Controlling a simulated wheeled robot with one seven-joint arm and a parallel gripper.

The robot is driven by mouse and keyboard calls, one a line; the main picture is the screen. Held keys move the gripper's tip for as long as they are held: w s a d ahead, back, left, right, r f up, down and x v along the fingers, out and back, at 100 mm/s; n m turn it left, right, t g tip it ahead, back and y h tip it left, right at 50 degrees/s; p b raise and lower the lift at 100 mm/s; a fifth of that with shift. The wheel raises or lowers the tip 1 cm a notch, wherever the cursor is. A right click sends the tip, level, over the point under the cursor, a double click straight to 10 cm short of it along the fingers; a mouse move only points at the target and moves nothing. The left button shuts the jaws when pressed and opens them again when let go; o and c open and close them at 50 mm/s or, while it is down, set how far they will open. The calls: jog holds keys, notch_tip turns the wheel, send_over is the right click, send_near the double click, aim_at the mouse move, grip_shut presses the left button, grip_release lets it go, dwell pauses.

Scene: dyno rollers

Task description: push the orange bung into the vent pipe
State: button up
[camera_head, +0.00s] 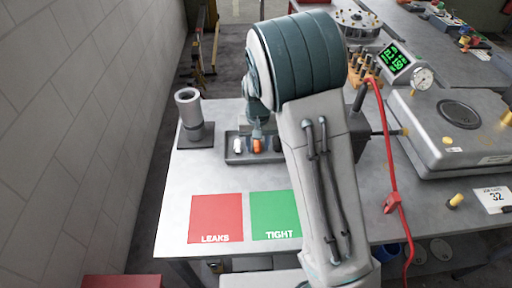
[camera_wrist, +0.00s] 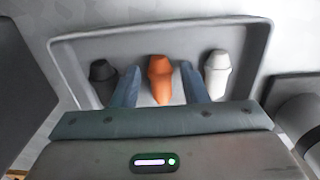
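The orange bung (camera_head: 257,146) sits in a dark grey tray (camera_head: 234,158) on the bench, between a white bung (camera_head: 238,146) and a dark bung. In the wrist view the orange bung (camera_wrist: 160,78) lies between the two fingers of my gripper (camera_wrist: 160,84), with a gap on each side. The fingers are open and reach into the tray. The vent pipe (camera_head: 188,106) is a grey upright tube, open at the top, on a dark base left of the tray. The dark bung (camera_wrist: 103,71) is left of the fingers and the white bung (camera_wrist: 216,70) right of them.
A red LEAKS square (camera_head: 215,217) and a green TIGHT square (camera_head: 273,213) lie in front of the tray. A large grey metal case (camera_head: 450,135) with a gauge and a red hose (camera_head: 387,150) stand at right. A wall runs along the left.

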aim_at(258, 146)
grip_shut()
jog(key=shift+r+p, duration=2.45)
jog(key=shift+r, duration=1.05)
